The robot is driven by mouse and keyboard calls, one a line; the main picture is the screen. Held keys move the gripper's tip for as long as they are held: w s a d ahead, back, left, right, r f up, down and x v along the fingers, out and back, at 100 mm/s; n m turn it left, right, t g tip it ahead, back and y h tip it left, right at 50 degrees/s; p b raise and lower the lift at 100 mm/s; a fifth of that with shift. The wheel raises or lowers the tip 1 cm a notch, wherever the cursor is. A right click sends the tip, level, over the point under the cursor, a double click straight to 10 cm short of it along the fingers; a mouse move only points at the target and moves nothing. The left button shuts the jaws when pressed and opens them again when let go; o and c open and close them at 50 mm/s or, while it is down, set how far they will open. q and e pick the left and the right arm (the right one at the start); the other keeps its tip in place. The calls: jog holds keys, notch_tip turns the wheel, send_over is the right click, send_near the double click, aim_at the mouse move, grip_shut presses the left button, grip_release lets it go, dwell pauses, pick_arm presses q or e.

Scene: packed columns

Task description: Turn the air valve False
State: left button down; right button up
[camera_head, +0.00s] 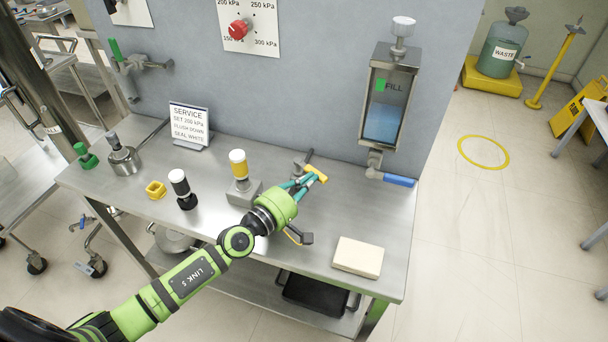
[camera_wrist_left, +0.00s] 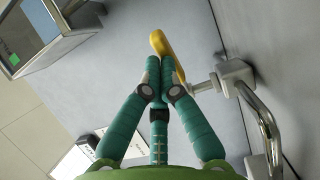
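A valve with a yellow lever handle (camera_head: 317,173) stands by the wall at the bench's back, right of the middle. In the left wrist view the yellow handle (camera_wrist_left: 158,42) lies at my fingertips, with its grey metal body (camera_wrist_left: 235,76) to the right. My left gripper (camera_head: 306,180) has its teal fingers drawn together at the handle; it also shows in the left wrist view (camera_wrist_left: 160,64). The fingers look shut; whether the handle is clamped between them is hard to see. My right gripper is not in view. No label naming the air valve shows.
A red pressure knob (camera_head: 239,29) is on the wall panel. A green-handled valve (camera_head: 117,50) is at left, a blue-handled one (camera_head: 398,180) under the FILL tank (camera_head: 391,95). Bottles (camera_head: 238,164) and a cream block (camera_head: 358,257) stand on the bench (camera_head: 330,215).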

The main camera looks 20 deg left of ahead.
pick_arm(q)
jog(key=y+p, duration=0.1)
jog(key=d+n+y+p, duration=0.1)
jog(key=p, duration=0.1)
jog(key=shift+w+r+t, duration=0.25)
jog(key=shift+r+t, duration=0.05)
jog(key=shift+t, duration=0.1)
jog(key=shift+w+n+p, duration=0.2)
jog(key=shift+n+p, duration=0.1)
jog(key=shift+p, duration=0.1)
jog(key=shift+w+d+f, duration=0.2)
jog(key=shift+w+d, duration=0.15)
jog(key=shift+d, duration=0.05)
jog(key=shift+w+d+f, duration=0.1)
jog(key=shift+w, duration=0.15)
jog(key=shift+w+d, duration=0.1)
jog(key=shift+d, duration=0.05)
jog(key=shift+f, duration=0.15)
